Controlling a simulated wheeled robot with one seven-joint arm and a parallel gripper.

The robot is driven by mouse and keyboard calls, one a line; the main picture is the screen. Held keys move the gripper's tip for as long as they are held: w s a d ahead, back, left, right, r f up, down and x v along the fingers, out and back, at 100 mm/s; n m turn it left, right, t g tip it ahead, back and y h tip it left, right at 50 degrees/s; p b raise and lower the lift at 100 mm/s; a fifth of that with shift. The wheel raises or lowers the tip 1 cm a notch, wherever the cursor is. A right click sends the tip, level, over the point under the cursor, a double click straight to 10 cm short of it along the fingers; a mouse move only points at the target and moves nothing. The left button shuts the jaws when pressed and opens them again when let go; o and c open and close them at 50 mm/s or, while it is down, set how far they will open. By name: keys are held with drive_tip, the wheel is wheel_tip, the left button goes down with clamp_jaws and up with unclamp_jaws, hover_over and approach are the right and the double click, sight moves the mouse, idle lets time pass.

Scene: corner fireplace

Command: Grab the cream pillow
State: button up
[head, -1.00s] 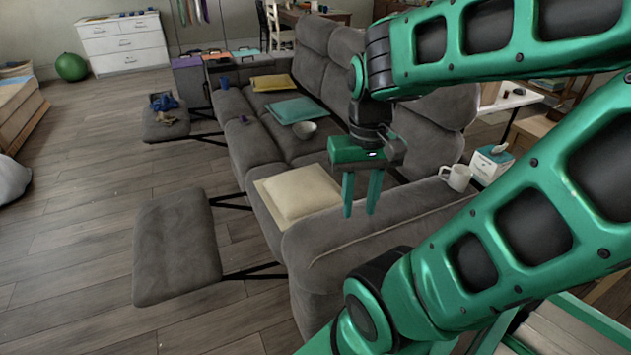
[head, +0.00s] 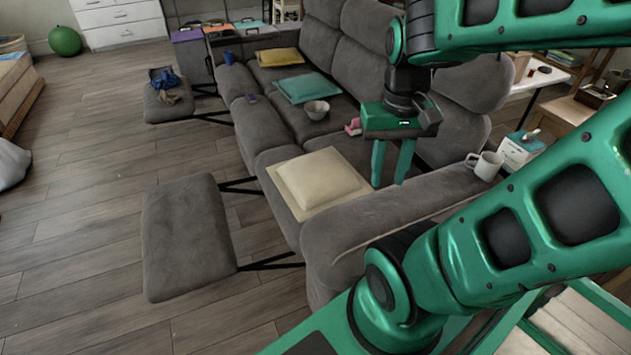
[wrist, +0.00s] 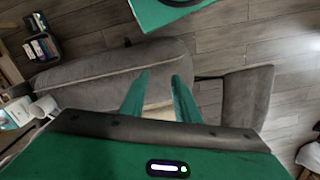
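The cream pillow (head: 318,180) lies flat on the near seat of the grey sofa, beside the armrest, in the head view. My gripper (head: 391,180) hangs above the sofa to the right of the pillow, fingers pointing down, apart and with nothing between them. In the wrist view the two green fingers (wrist: 159,92) are also spread. A small cream patch (wrist: 160,112) shows between them, mostly hidden behind the gripper body; it looks like part of the pillow.
The sofa armrest (head: 400,215) stands close to my gripper, with a white mug (head: 485,165) and a tissue box (head: 519,150) behind it. A bowl (head: 316,109), teal pillow (head: 307,88) and yellow pillow (head: 279,57) lie farther along. A raised footrest (head: 187,238) juts out left.

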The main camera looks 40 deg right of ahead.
drive_tip(key=w+d+f+n+h, duration=0.1)
drive_tip(key=w+d+f+h, duration=0.2)
drive_tip(key=w+f, duration=0.5)
drive_tip(key=w+d+f+g+h, duration=0.1)
drive_tip(key=w+d+f+h, duration=0.2)
drive_tip(key=w, duration=0.9)
drive_tip(key=w+d+f+n+h, duration=0.1)
drive_tip(key=w+d+f+h, duration=0.2)
drive_tip(key=w+f, duration=0.5)
drive_tip(key=n+t+h, duration=0.3)
drive_tip(key=n+t, duration=1.1)
approach(279, 188)
drive_tip(key=x, duration=1)
drive_tip(key=shift+f, duration=0.3)
clamp_jaws()
